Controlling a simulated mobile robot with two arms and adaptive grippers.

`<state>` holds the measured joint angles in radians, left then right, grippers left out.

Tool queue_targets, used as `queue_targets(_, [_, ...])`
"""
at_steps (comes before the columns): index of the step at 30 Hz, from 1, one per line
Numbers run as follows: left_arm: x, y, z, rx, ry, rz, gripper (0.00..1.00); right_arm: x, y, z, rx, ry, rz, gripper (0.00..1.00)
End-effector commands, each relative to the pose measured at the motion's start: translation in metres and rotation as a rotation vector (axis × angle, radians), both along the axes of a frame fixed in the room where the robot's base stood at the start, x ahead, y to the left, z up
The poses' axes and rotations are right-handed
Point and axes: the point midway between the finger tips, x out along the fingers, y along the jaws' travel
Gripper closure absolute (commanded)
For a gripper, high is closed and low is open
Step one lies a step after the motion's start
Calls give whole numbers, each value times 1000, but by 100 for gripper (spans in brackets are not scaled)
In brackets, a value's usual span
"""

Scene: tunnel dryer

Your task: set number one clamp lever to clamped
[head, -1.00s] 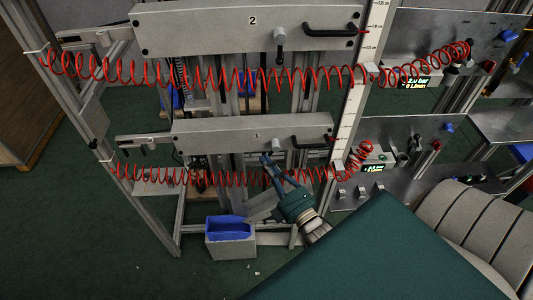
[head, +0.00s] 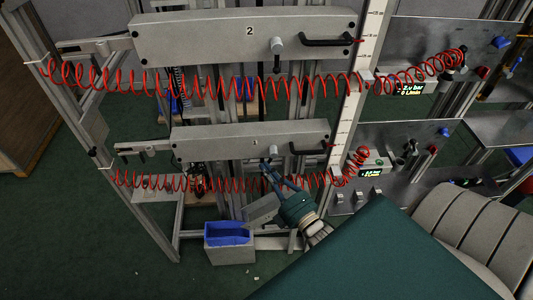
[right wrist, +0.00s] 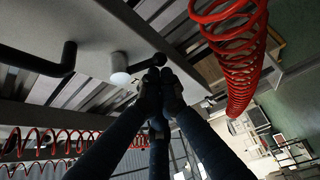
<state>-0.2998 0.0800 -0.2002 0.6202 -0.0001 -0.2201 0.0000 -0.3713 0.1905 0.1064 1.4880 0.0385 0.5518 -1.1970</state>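The number one clamp lever (head: 267,151) is on the lower grey beam (head: 215,143), marked 1. In the right wrist view, the lever (right wrist: 142,66) runs from a pale round hub to a dark ball end, slanting slightly up to the right. My right gripper (head: 266,166) is just below the lever in the head view. In the right wrist view, the gripper (right wrist: 160,74) has its fingertips close together right at the ball end, with no clear grip around it; whether they touch is hard to tell. My left gripper is not in view.
The upper beam (head: 190,38), marked 2, carries a similar lever (head: 277,45) pointing down. A black handle (head: 310,150) is right of the number one lever. Red coiled hoses (head: 230,184) hang across close to my right gripper. A blue-lined bin (head: 230,255) stands below.

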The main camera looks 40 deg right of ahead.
Motion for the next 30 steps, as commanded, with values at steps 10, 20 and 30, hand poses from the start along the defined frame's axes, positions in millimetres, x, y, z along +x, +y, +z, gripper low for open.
queue_targets(10, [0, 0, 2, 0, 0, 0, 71, -1, -3, -2, 1, 2, -3, 100])
queue_targets(20, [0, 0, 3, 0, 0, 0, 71, -2, -5, -2, 0, 1, -3, 100])
queue_targets(30, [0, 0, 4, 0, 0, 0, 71, -3, -6, -4, 1, 2, -3, 100])
